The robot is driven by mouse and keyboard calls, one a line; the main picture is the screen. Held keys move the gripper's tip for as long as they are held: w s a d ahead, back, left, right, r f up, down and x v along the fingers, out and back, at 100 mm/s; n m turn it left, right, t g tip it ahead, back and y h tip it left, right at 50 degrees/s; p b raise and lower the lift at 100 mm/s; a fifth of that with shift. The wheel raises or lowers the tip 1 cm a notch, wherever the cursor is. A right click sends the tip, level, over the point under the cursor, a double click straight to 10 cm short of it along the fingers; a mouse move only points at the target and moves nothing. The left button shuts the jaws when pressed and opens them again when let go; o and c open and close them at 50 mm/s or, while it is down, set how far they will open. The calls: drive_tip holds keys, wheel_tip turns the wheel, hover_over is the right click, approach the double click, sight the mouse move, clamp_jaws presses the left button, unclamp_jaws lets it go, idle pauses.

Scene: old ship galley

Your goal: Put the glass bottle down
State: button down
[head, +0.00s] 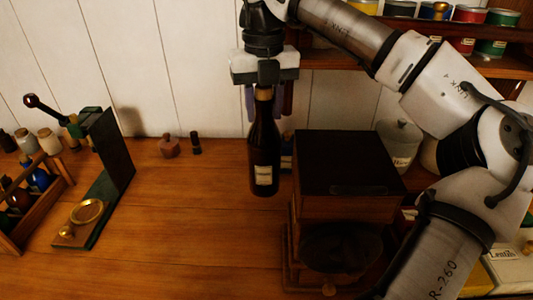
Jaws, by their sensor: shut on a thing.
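A dark glass bottle (263,150) with a small pale label hangs upright in the head view, near the middle. My gripper (264,90) points down from above and is shut on the bottle's neck. The bottle's base appears over the wooden counter (190,240); I cannot tell whether it touches the wood or hangs a little above it. My arm comes in from the right.
A dark-topped wooden box (345,165) stands close to the right of the bottle. A dark stand with a brass dish (87,211) and a rack of small bottles (25,195) are at left. Small bottles (170,146) stand at the back. The counter's middle is clear.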

sight(264, 153)
wheel_tip(264, 153, down, 11)
drive_tip(key=shift+r+p, duration=0.1)
drive_tip(key=shift+p, duration=1)
drive_tip(key=c, duration=0.9)
unclamp_jaws()
drive_tip(key=shift+c, duration=0.2)
